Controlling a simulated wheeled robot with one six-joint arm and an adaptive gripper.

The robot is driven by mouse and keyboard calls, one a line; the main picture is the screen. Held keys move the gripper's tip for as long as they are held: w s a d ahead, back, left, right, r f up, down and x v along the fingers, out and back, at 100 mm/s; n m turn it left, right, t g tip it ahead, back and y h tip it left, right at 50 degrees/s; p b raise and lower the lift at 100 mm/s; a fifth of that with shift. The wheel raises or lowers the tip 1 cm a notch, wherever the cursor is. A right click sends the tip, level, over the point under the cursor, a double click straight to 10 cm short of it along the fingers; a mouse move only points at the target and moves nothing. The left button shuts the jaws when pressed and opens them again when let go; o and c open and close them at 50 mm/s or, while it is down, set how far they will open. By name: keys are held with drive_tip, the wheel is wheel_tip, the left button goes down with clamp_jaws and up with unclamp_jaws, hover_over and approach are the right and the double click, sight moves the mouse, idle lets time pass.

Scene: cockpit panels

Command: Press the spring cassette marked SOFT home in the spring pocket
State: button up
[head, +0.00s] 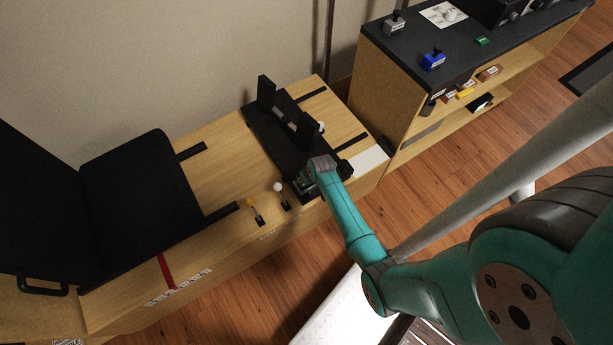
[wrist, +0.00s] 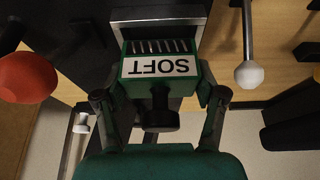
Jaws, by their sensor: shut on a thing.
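The spring cassette (wrist: 160,68) is a green block with a white label reading SOFT, upside down in the wrist view. It has a row of pale slats or coils at its far end and a black knob on its near side. My gripper (wrist: 162,88) is shut on the cassette, one finger at each side. The far end of the cassette is at the mouth of the grey-rimmed spring pocket (wrist: 158,22); its label part stands outside. How deep it sits is hidden. In the head view my gripper (head: 308,180) is low at the front of the black base plate, covering most of the cassette.
A white-knobbed lever (head: 279,188) and a yellow lever (head: 252,204) stand left of my gripper. The black plate (head: 262,128) carries upright black parts. A red knob (wrist: 28,77) is close at left in the wrist view. A shelf unit (head: 400,60) stands at right.

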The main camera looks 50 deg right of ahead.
drive_tip(key=shift+f, duration=1.2)
idle(0.5)
drive_tip(key=o, duration=1.3)
drive_tip(key=shift+c, duration=0.2)
drive_tip(key=v, duration=1.2)
